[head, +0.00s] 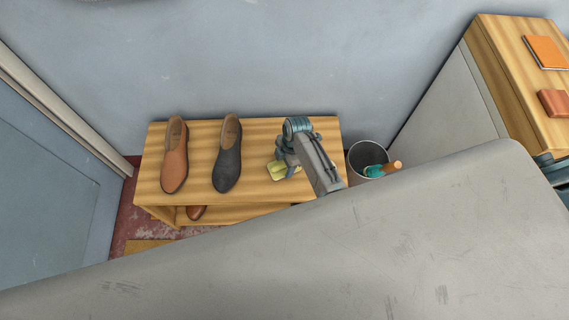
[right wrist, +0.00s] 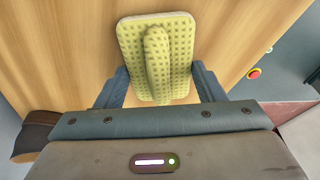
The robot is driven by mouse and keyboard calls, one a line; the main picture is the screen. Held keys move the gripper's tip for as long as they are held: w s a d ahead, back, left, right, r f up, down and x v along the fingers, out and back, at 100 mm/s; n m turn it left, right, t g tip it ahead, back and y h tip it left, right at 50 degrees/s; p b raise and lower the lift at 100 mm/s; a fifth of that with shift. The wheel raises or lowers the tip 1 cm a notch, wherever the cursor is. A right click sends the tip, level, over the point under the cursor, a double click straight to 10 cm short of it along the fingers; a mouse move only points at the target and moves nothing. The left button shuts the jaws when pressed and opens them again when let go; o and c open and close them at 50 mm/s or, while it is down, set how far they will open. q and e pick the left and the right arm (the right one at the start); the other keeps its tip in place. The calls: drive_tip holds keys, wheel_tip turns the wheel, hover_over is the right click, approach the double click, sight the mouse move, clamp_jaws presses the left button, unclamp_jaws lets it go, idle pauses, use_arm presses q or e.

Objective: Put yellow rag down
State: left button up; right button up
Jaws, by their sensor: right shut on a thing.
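The yellow rag (head: 279,170) is at the right part of the wooden shoe bench (head: 255,135) in the head view. In the right wrist view the rag (right wrist: 130,40) is a flat, dotted yellow piece with a raised ridge along its middle, over the wood grain. My right gripper (head: 284,161) reaches down at the bench and is shut on the rag. Its two fingers (right wrist: 158,88) stand on either side of the rag in the right wrist view. I cannot tell whether the rag touches the bench top. My left gripper is not in view.
A brown shoe (head: 175,157) and a dark shoe (head: 228,155) stand on the bench's left half. A grey bin (head: 355,163) stands right of the bench. A large scuffed grey surface (head: 400,240) fills the foreground. A wooden-topped cabinet (head: 510,70) is at the right.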

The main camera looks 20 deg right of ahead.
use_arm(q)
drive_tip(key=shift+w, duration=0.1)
use_arm(e)
drive_tip(key=shift+f, duration=0.1)
drive_tip(key=o, duration=1)
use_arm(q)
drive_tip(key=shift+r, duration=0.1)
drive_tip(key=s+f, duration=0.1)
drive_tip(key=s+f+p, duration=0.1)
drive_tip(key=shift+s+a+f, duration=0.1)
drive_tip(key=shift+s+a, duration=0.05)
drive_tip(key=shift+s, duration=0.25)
use_arm(e)
drive_tip(key=v, duration=1.2)
